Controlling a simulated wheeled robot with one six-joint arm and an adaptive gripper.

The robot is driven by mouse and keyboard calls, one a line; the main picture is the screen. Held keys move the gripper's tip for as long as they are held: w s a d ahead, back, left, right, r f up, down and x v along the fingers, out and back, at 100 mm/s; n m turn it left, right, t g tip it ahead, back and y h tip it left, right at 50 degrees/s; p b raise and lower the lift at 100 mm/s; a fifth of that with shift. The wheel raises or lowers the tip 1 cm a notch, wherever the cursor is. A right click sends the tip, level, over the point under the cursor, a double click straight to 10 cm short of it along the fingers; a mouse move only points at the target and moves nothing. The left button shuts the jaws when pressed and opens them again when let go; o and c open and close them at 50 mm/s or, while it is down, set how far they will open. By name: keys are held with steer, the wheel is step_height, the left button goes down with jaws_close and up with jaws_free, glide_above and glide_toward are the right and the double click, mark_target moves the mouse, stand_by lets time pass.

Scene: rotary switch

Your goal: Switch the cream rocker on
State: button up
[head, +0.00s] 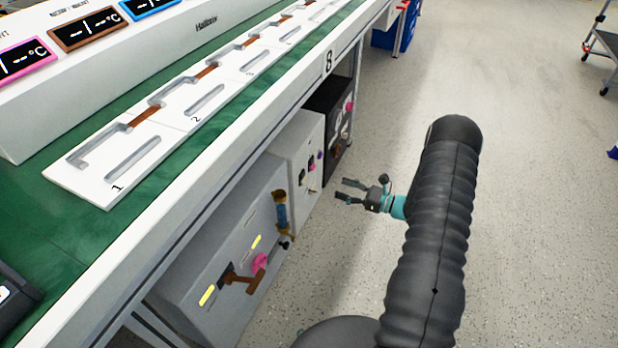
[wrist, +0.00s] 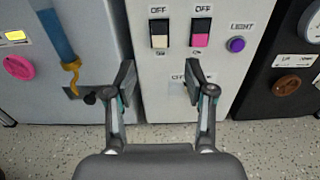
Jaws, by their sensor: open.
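The cream rocker (wrist: 159,34) is on the front of a white cabinet (wrist: 150,85), in the upper middle of the wrist view, under a label reading OFF. A pink rocker (wrist: 201,33) sits to its right, also under an OFF label. My gripper (wrist: 158,80) is open and empty in front of the white cabinet, with its fingertips below the two rockers in the picture. In the head view my gripper (head: 347,190) is beside the row of cabinets, apart from them. The rockers are too small to read there.
A purple button (wrist: 236,45) marked LIGHT is right of the rockers. A grey cabinet (wrist: 100,30) with a blue and yellow handle (wrist: 58,40) stands left; a black cabinet (wrist: 270,70) with a brown knob (wrist: 286,88) stands right. Speckled floor (head: 520,220) is open to the right.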

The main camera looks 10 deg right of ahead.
mark_target(304, 175)
steer(key=x, duration=1.3)
steer(key=shift+p, duration=0.3)
